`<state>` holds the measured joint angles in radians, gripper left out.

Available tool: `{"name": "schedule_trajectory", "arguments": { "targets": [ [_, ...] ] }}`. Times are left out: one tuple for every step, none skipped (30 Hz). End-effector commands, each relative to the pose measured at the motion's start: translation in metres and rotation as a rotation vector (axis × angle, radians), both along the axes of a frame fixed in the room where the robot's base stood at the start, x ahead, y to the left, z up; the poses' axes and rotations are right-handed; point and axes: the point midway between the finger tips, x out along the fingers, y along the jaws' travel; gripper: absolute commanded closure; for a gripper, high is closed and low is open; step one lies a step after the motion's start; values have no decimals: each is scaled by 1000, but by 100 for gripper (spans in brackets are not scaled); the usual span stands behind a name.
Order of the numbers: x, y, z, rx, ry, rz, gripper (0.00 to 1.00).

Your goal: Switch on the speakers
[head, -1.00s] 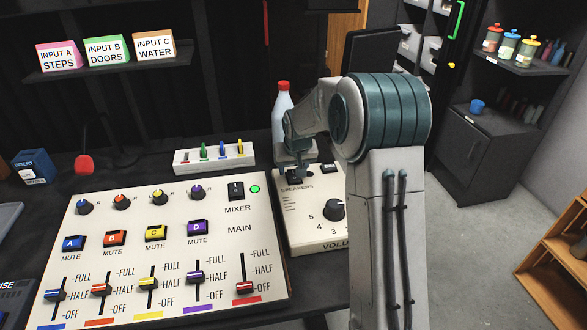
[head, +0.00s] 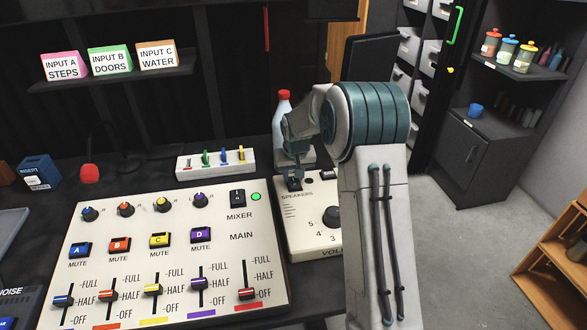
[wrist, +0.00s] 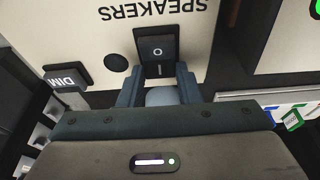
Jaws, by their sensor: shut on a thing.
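The speakers box (head: 303,240) is a cream panel right of the mixer in the head view, with a dark volume knob (head: 332,217). Its black speakers rocker switch (wrist: 158,50) shows in the wrist view beside the upside-down word SPEAKERS, with an O and an I mark. My gripper (wrist: 159,82) has one finger on each side of the switch's near end and is shut on it. In the head view my gripper (head: 296,174) is over the box's back left part, and my arm hides the box's right side. Which way the rocker is tipped is unclear.
The mixer (head: 225,240) with knobs, mute buttons and sliders lies left; its small lamp (head: 256,197) glows green. A bottle with a red cap (head: 284,112) stands behind my gripper. A DIM button (wrist: 67,79) is nearby.

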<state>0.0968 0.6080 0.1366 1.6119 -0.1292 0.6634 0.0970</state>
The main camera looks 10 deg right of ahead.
Motion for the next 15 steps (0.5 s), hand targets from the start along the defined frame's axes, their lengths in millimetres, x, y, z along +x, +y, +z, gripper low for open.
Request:
{"name": "schedule_trajectory", "arguments": {
  "targets": [
    [1, 0, 6, -1, 26, -1, 92],
    [2, 0, 5, 0, 42, 0, 92],
    [3, 0, 5, 0, 62, 0, 92],
    [3, 0, 5, 0, 80, 0, 92],
    [4, 0, 5, 0, 94, 0, 92],
    [4, 0, 4, 0, 116, 0, 92],
    [5, 0, 4, 1, 129, 0, 92],
    [5, 0, 3, 1, 144, 0, 92],
    [6, 0, 3, 0, 159, 0, 92],
    [6, 0, 2, 0, 170, 0, 92],
    [6, 0, 1, 0, 178, -1, 92],
    [6, 0, 0, 0, 188, -1, 92],
    [6, 0, 0, 0, 193, -1, 92],
    [7, 0, 0, 0, 197, -1, 92],
    [6, 0, -1, 0, 201, -1, 92]
  ]
}}
